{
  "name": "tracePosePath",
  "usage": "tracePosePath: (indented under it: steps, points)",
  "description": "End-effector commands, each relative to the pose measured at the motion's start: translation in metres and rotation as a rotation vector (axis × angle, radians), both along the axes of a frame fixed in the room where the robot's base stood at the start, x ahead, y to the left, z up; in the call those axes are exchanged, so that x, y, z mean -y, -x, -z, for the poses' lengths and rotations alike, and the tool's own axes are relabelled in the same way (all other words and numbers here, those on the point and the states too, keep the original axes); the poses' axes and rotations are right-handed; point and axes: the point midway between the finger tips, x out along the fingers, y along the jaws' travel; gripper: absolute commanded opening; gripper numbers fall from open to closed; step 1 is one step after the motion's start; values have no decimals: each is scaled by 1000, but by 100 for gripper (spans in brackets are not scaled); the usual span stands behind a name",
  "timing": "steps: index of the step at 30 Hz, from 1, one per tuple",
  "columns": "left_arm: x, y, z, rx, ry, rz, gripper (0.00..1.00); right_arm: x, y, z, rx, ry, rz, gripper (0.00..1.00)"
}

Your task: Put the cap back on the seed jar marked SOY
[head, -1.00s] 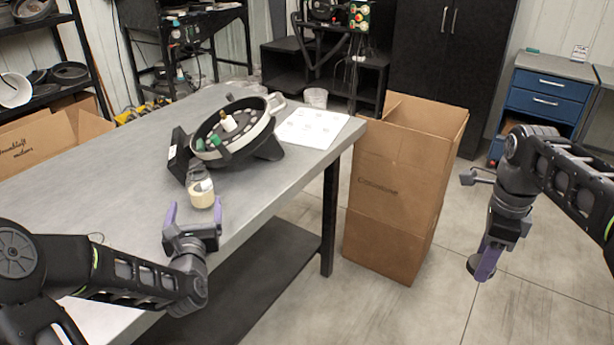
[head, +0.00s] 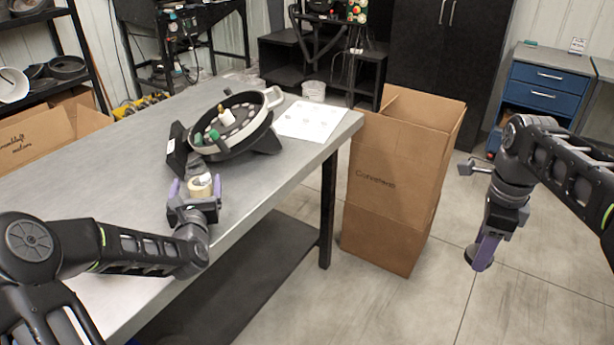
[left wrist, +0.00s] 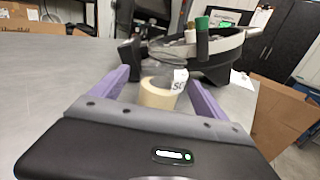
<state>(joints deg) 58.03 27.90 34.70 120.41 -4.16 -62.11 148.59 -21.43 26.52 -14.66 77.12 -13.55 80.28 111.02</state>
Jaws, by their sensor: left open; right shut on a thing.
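A small clear jar (head: 201,187) with cream-coloured contents stands on the grey bench, in front of the seed meter. My right gripper (head: 485,250) is shut on a dark round cap (head: 474,263), mostly hidden by the fingers, held over the floor right of the carton.
The seed meter (head: 232,125), a tilted round disc housing with green and white knobs, stands just behind the jar. A white sheet (head: 312,120) lies at the bench's right end. A tall open carton (head: 385,190) stands between the bench (head: 110,165) and my right arm.

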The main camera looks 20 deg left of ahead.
Motion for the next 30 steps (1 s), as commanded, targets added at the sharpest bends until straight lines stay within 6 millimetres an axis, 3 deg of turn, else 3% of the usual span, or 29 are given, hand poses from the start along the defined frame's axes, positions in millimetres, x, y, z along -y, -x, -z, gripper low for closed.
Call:
tracePosePath:
  steps: [8, 21, 30]
  points:
    - [-1, -2, 0, 0, 1, 0, 85, 0, 0, -1, 0, 0, 0, 12]
    - [-20, -47, 0, 1, 0, 0, 85, 0, 0, -15, 0, 0, 0, 12]
    - [-20, -48, 0, 1, 0, 0, 85, 0, 0, -14, 0, 0, 0, 12]
